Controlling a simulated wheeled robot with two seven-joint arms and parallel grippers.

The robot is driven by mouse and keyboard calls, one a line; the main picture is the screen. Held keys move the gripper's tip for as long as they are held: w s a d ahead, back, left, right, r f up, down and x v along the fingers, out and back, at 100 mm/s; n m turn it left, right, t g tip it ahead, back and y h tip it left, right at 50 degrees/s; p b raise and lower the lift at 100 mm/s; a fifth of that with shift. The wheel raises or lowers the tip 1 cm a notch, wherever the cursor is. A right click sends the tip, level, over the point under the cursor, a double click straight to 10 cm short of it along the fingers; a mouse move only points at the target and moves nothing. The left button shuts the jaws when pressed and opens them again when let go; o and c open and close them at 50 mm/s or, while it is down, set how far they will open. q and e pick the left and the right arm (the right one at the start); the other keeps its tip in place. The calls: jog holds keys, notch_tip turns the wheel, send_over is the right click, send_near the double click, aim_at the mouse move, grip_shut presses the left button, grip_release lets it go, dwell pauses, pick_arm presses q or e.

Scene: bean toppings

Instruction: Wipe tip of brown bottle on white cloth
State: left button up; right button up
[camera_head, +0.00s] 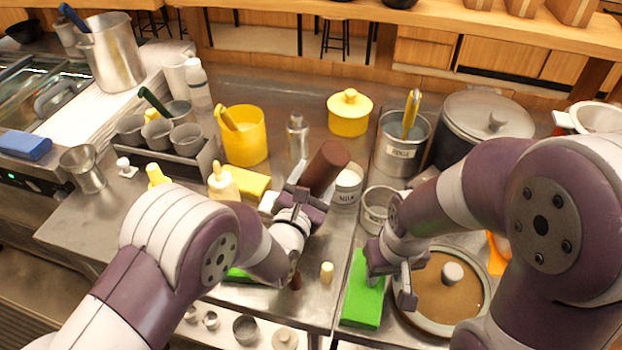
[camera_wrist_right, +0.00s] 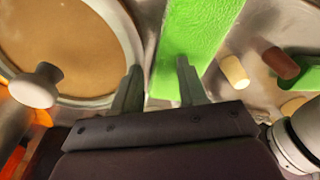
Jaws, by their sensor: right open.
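The brown bottle (camera_head: 325,167) is tilted in my left gripper (camera_head: 305,198), which looks shut around it; its tip is hidden behind the gripper and arm. A short brown cylinder (camera_head: 296,282) stands below that gripper and also shows in the right wrist view (camera_wrist_right: 281,63); I cannot tell if it belongs to the bottle. I cannot make out a white cloth for certain; a small white patch (camera_head: 268,203) lies left of the gripper. My right gripper (camera_head: 391,283) is open and empty, with its fingers over the end of a green block (camera_head: 362,290).
A pot of brown liquid (camera_head: 447,284) stands right of the green block. A cream cylinder (camera_head: 326,272) stands left of it. A milk container (camera_head: 347,187), a yellow sponge (camera_head: 250,181) and a yellow tub (camera_head: 243,140) crowd the left gripper's surroundings.

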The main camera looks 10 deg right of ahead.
aim_at(309, 167)
pick_arm(q)
jog(key=shift+r, duration=0.1)
pick_arm(e)
jog(key=shift+s, duration=0.1)
pick_arm(q)
notch_tip(309, 167, up, 6)
jog(key=p, duration=0.4)
jog(key=shift+c, duration=0.3)
pick_arm(e)
notch_tip(309, 167, up, 4)
jog(key=shift+f, duration=0.1)
pick_arm(q)
jog(key=shift+w, duration=0.1)
